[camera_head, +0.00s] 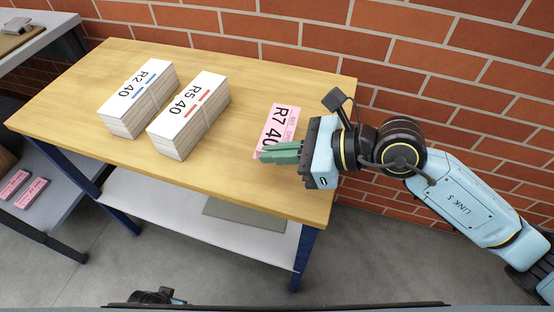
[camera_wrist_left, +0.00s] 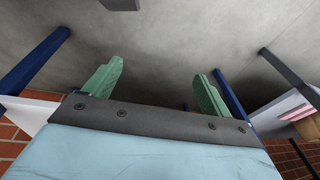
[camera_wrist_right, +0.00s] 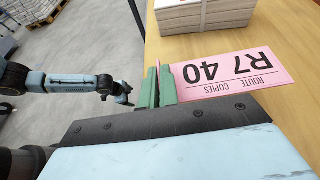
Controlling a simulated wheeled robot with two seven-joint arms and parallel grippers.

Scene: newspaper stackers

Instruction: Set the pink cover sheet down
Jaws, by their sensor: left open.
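The pink cover sheet (camera_head: 277,127), printed "R7 40", is level at the right end of the wooden table (camera_head: 237,150). I cannot tell whether it rests on the top or hangs just above it. My right gripper (camera_head: 283,152) is at the sheet's near edge. In the right wrist view its green fingers (camera_wrist_right: 159,87) are close together with a pink sliver between them, and the printed sheet (camera_wrist_right: 222,72) extends to the right. My left gripper (camera_wrist_left: 157,82) is open and empty, over the floor in the left wrist view.
Two strapped paper stacks stand on the table left of the sheet: "R2 40" (camera_head: 138,98) and "R5 40" (camera_head: 188,115). A brick wall (camera_head: 420,60) runs behind. A grey shelf unit at left holds pink sheets (camera_head: 30,193). The tabletop's front right is bare.

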